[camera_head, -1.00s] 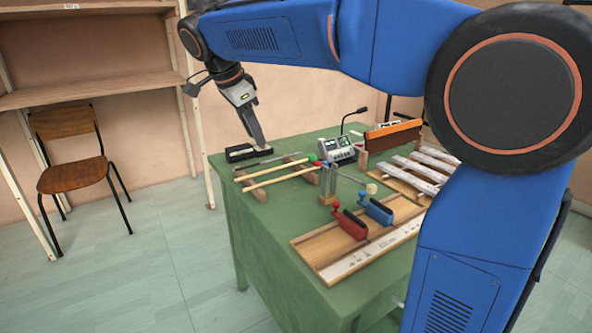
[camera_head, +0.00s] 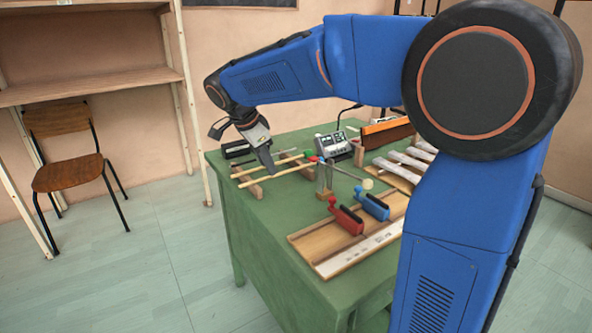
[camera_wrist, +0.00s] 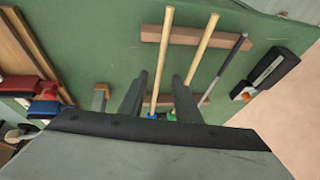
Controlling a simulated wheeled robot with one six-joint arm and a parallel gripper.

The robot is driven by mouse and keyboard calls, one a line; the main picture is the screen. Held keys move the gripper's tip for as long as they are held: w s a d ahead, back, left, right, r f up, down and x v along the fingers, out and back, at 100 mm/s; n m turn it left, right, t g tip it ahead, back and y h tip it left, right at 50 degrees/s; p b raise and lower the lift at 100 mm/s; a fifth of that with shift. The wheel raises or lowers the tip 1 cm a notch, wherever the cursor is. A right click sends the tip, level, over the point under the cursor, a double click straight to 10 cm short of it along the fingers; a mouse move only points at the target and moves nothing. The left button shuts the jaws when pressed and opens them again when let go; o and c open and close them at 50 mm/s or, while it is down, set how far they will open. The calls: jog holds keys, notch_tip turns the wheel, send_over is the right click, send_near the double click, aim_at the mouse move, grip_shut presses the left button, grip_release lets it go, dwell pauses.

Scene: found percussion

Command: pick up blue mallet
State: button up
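The blue mallet (camera_wrist: 161,60) has a pale wooden stick and a blue end. In the wrist view it lies between my gripper's two fingers. My gripper (camera_wrist: 159,85) is open, with one finger on each side of the stick. A green-ended mallet (camera_wrist: 205,40) lies just to its right, partly behind the right finger. The sticks rest across wooden rails (camera_wrist: 184,36). In the head view my gripper (camera_head: 268,170) points down over the rack, at the near pale stick (camera_head: 288,171). Contact with the stick cannot be told.
A grey rod (camera_wrist: 228,62) and a black box (camera_wrist: 275,70) lie to the right in the wrist view. A red clapper (camera_head: 346,218) and a blue clapper (camera_head: 373,206) sit on a wooden board (camera_head: 318,247). A grey device (camera_head: 333,146) stands behind the rack on the green table (camera_head: 255,222).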

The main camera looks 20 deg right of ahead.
aim_at(284, 173)
jog(key=shift+x, duration=2)
jog(key=shift+s, duration=0.1)
grip_shut()
jog(key=shift+r, duration=0.1)
